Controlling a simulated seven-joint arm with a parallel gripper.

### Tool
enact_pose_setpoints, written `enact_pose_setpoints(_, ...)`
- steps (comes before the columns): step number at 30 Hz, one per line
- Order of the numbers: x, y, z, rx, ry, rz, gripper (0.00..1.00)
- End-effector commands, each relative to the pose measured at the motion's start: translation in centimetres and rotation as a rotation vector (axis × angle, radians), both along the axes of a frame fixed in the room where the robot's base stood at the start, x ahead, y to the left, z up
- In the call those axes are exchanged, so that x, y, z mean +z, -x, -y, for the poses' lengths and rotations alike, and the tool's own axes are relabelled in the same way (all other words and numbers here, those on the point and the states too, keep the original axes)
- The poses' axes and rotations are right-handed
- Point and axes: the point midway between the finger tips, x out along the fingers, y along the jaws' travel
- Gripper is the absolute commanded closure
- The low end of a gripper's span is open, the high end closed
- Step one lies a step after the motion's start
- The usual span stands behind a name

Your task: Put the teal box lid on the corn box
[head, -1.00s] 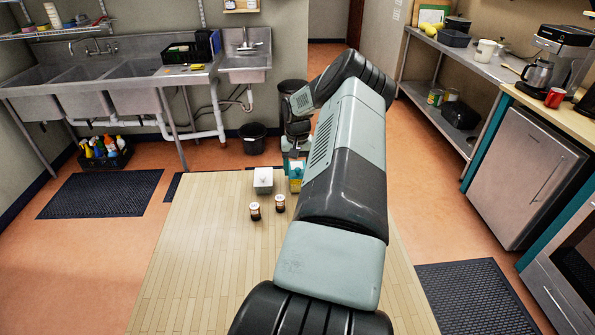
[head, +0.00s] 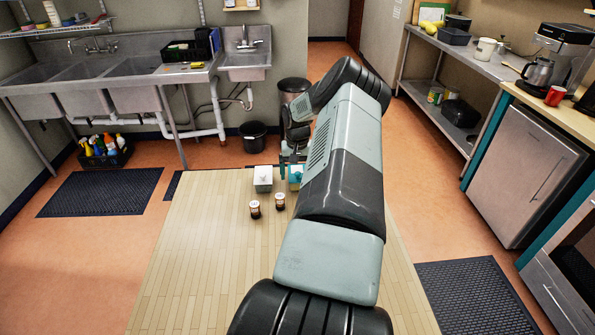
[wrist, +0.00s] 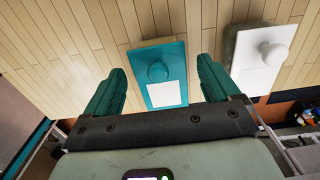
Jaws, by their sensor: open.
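The teal box lid (wrist: 154,50), with a round teal knob and a white label, lies between the fingers of my gripper (wrist: 163,68) in the wrist view. The green fingers are open, one on each side, with gaps to the lid. In the head view the teal lid (head: 296,178) shows at the far edge of the table, partly behind my arm.
A box with a white knobbed lid (head: 263,178) stands just left of the teal lid; it is right of my gripper in the wrist view (wrist: 262,70). Two small brown jars (head: 255,209) (head: 280,202) stand nearer. The table's left half (head: 200,250) is clear.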

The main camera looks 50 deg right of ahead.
Motion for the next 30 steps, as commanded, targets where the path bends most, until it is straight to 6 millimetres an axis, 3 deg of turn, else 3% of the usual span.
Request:
enact_pose_setpoints(8,1.1,0.0,0.0,-0.001,-0.001,0.001,0.11)
enact_pose_setpoints(21,10.2,0.0,0.1,0.000,0.004,0.001,0.11)
enact_pose_setpoints(30,12.9,0.0,0.0,0.000,0.001,-0.001,0.11)
